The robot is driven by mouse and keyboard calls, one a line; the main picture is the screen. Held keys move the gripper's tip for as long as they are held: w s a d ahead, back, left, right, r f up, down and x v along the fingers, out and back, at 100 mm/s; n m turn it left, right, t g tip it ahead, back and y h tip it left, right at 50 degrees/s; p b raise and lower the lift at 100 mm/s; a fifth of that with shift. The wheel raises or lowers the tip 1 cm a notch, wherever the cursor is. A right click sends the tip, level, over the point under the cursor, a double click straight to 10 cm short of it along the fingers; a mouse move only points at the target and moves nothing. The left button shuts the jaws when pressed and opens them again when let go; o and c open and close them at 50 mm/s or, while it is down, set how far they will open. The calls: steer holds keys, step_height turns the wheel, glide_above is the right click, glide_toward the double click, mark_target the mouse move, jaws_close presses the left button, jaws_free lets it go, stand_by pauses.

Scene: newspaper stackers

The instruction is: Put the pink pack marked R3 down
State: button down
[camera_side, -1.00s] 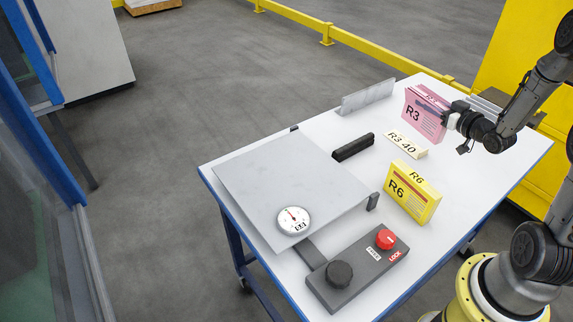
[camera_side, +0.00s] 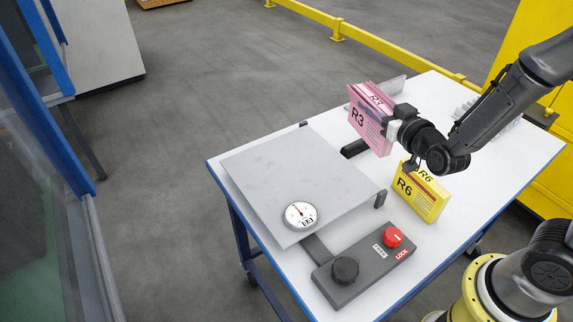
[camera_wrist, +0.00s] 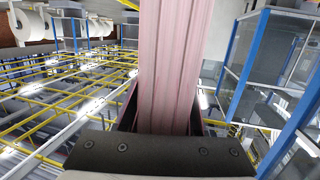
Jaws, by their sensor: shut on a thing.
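The pink pack marked R3 (camera_side: 368,118) is held upright by my gripper (camera_side: 394,128) above the table, near the far right corner of the grey plate (camera_side: 290,180). In the wrist view the pink pack (camera_wrist: 172,70) fills the space between the dark jaws (camera_wrist: 165,125), which are shut on it. How far the pack is above the table is hard to tell.
A yellow pack marked R6 (camera_side: 420,193) stands on the white table (camera_side: 490,155), right of the plate. A round dial (camera_side: 300,215) sits at the plate's front corner. A control box (camera_side: 364,265) with a red button and black knob lies in front. A light upright plate (camera_side: 392,86) stands behind.

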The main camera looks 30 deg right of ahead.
steer(key=s+a+r+n+y, duration=0.1)
steer(key=a+r+n+y, duration=0.15)
steer(key=a, duration=0.65)
steer(key=shift+t+y, duration=0.3)
steer(key=shift+y, duration=0.25)
steer(key=shift+w+a+f, duration=0.55)
steer(key=shift+w+f, duration=1.65)
steer(key=shift+w, duration=0.05)
steer(key=shift+w+a+f, duration=0.55)
steer(key=shift+w+f, duration=1.7)
steer(key=shift+w+a+f, duration=0.55)
steer(key=shift+w+f, duration=1.65)
steer(key=shift+w, duration=0.05)
steer(key=shift+f, duration=0.1)
steer(key=c, duration=0.5)
jaws_free()
steer(key=shift+f, duration=0.15)
